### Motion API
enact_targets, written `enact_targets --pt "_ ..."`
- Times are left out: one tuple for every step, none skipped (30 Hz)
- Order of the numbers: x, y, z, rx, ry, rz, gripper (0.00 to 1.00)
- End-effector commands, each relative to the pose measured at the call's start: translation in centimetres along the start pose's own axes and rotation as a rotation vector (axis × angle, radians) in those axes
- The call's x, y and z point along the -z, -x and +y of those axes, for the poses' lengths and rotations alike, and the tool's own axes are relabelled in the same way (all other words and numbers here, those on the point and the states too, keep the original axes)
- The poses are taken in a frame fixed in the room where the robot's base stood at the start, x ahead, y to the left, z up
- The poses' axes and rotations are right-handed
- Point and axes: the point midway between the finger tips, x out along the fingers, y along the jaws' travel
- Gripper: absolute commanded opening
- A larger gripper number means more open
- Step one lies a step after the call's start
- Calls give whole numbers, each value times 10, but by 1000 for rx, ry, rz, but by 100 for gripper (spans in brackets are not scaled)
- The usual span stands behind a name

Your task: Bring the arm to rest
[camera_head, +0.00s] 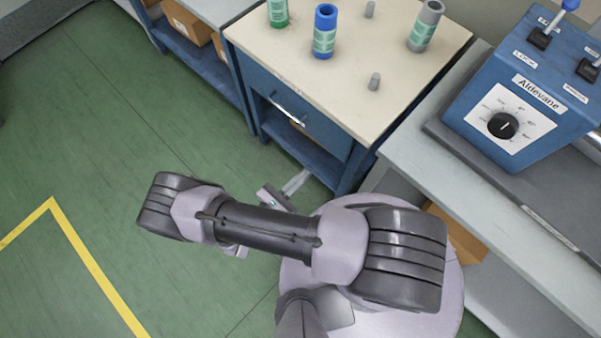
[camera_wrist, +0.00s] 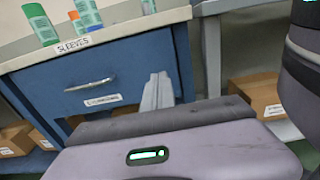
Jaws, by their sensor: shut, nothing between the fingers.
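My arm is folded low in front of the blue bench in the head view. Only part of my gripper (camera_head: 298,183) shows there, pale fingers sticking out past the arm toward the bench. In the wrist view the fingers of my gripper (camera_wrist: 157,90) are together and empty, pointing toward the blue drawer front (camera_wrist: 85,75). The fingers overlap the drawer's right part in that picture. I cannot tell the exact gap, but no contact is visible.
The cream bench top (camera_head: 330,60) holds a green sleeve (camera_head: 278,12), a blue sleeve (camera_head: 325,32) and a grey sleeve (camera_head: 425,25). A drawer handle (camera_head: 287,110) juts out below. A blue control box (camera_head: 520,95) stands right. Green floor (camera_head: 100,120) is clear left.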

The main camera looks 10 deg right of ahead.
Motion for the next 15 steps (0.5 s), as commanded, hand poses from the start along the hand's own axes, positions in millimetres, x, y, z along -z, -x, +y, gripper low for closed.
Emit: enact_targets --pt "0 3 0 0 0 0 0" --pt "0 4 0 1 0 0 0" --pt "0 4 0 1 0 0 0" --pt "0 4 0 1 0 0 0" --pt "0 5 0 6 -3 3 0" --pt "-5 5 2 25 -17 12 0" --pt "-12 5 4 55 -37 26 0" --pt "-21 6 8 99 -66 47 0" --pt "-39 6 12 181 -122 85 0" --pt "-56 5 15 255 -174 121 0" --pt "-74 3 17 340 -232 161 0" --pt "-100 1 18 460 -319 217 0" --pt "-118 -1 17 547 -386 260 0" --pt "-137 -3 15 633 -455 302 0" --pt "-161 -5 12 746 -551 358 0"
